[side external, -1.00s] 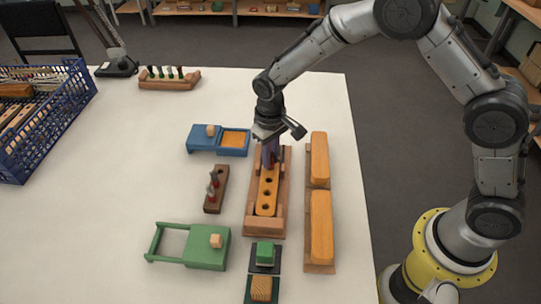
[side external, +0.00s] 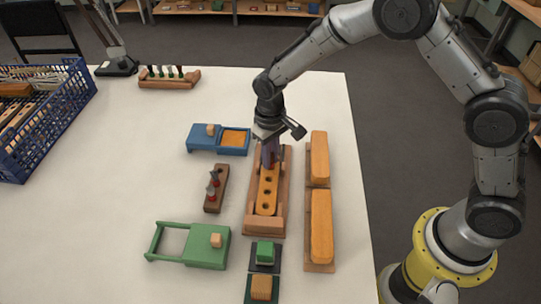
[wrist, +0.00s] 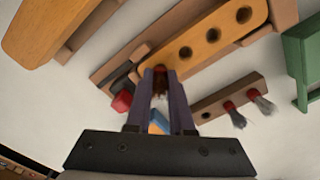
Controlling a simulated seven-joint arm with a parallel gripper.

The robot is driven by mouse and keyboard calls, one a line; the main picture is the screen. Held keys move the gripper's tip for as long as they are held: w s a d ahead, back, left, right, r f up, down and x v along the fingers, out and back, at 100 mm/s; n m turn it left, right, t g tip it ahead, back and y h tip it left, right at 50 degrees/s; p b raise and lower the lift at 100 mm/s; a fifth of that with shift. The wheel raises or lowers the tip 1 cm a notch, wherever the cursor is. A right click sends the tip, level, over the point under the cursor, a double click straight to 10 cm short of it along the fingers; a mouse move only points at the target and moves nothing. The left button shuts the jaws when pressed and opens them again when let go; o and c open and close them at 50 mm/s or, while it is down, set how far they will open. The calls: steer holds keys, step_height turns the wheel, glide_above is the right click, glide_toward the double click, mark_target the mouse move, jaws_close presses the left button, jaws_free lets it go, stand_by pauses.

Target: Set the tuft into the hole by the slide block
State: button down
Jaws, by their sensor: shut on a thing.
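The orange brush block (side external: 266,200) lies in a wooden holder (side external: 251,215), its row of holes facing up. My gripper (side external: 269,163) is over the block's far end, fingers pointing down. In the wrist view my gripper (wrist: 161,95) is shut on a tuft (wrist: 160,82), with dark bristles and a red end. The red end is at the block's end (wrist: 205,42); whether it is inside a hole is hidden. Beside it are a dark piece (wrist: 124,82) and a red knob (wrist: 122,101); I cannot tell if this is the slide block.
A dark wooden rack (side external: 222,187) with two red-ended tufts stands left of the holder. A blue box (side external: 203,143) and a green box (side external: 207,248) are on the left. Long orange pieces (side external: 320,215) lie to the right. The table's left middle is clear.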

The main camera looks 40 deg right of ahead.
steer(key=shift+f, duration=0.15)
steer(key=shift+c, duration=1.6)
jaws_free()
steer(key=shift+r, duration=3.55)
